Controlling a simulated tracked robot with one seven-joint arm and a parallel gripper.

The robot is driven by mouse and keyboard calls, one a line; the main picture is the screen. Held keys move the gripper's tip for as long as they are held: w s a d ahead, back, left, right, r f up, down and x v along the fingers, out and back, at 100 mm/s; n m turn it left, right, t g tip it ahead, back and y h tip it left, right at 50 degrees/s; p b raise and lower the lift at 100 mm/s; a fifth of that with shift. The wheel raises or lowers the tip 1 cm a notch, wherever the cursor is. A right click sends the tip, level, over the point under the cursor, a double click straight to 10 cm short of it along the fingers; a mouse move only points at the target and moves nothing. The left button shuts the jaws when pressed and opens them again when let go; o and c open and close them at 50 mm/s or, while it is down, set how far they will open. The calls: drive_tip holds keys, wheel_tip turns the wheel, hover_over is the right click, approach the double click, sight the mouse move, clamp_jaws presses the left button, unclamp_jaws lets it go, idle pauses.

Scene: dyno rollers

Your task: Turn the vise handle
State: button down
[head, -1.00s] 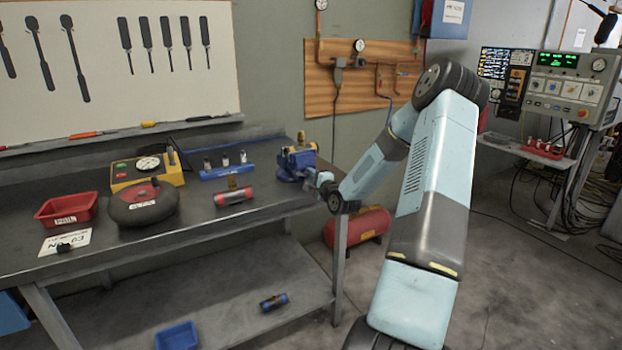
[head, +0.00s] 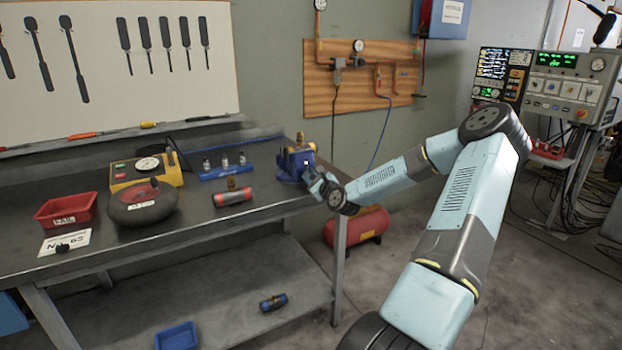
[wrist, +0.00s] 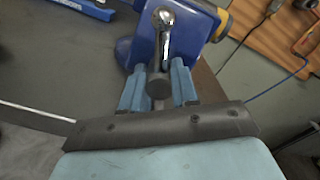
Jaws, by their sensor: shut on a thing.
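The blue vise (head: 296,160) stands at the right end of the workbench in the head view. In the wrist view its blue body (wrist: 190,18) fills the top middle. The shiny metal vise handle (wrist: 163,38) runs down from the vise to a round dark end between the two blue fingers of my gripper (wrist: 159,88). My gripper is shut on the handle. In the head view my gripper (head: 318,182) is at the front right side of the vise, small and partly hidden by my wrist.
A red tank (head: 362,226) stands on the floor behind. Open floor lies to the right.

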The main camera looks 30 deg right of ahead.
drive_tip(key=shift+s+a+f+m, duration=0.1)
drive_tip(key=shift+a+f+m, duration=0.1)
drive_tip(key=shift+m, duration=0.2)
drive_tip(key=c, duration=1.2)
unclamp_jaws()
drive_tip(key=shift+c, duration=0.2)
drive_tip(key=o, duration=0.4)
drive_tip(key=shift+d+r, duration=0.15)
drive_tip(key=s, duration=1.3)
drive_tip(key=shift+s+d, duration=0.25)
drive_tip(key=shift+s, duration=0.05)
drive_tip(key=shift+a, duration=0.1)
